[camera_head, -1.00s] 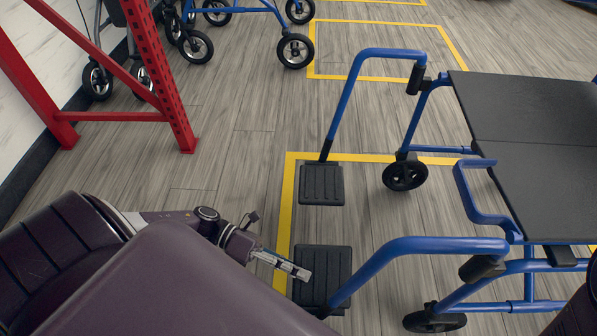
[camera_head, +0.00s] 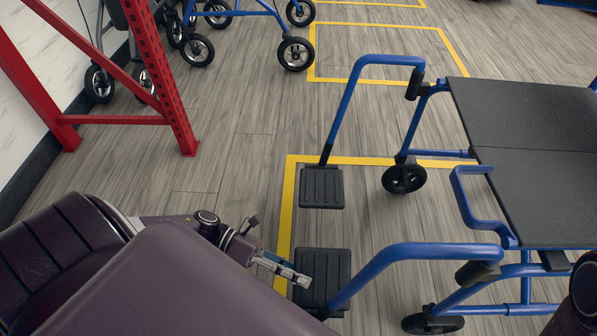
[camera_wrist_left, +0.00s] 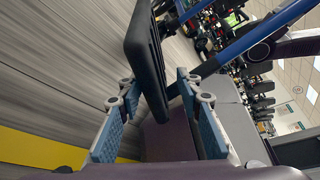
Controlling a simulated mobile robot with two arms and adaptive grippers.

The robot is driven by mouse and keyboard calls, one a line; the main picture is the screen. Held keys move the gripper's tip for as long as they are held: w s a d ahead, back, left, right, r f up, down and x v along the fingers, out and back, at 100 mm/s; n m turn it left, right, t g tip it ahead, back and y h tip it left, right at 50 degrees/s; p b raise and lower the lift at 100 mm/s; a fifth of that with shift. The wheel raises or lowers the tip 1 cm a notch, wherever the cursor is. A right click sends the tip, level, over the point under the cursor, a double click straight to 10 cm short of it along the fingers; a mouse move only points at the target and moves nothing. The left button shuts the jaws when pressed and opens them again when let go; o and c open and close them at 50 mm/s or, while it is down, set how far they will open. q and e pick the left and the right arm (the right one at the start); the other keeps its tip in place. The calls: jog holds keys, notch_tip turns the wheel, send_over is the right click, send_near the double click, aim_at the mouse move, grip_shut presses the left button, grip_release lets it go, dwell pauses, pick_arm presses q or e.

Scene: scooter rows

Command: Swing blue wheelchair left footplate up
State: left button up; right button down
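The blue wheelchair (camera_head: 400,250) faces left in the head view. Its near footplate (camera_head: 325,270), on the chair's left side, is a black ribbed plate lying flat, low over the floor. The far footplate (camera_head: 321,187) also lies flat. My left gripper (camera_head: 297,277) is at the outer left edge of the near footplate. In the left wrist view, its two blue-padded fingers (camera_wrist_left: 160,84) are spread, with the black footplate (camera_wrist_left: 147,50) reaching between them. A gap shows on each side, so they do not look closed on it. My right gripper is out of view.
A red upright frame (camera_head: 165,75) stands at the upper left, with walkers on wheels (camera_head: 295,53) behind it. Yellow floor lines (camera_head: 288,190) run beside the footplates. The grey floor (camera_head: 235,150) left of the wheelchair is clear.

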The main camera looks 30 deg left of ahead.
pick_arm(q)
jog(key=shift+a, duration=0.1)
jog(key=v, duration=1.2)
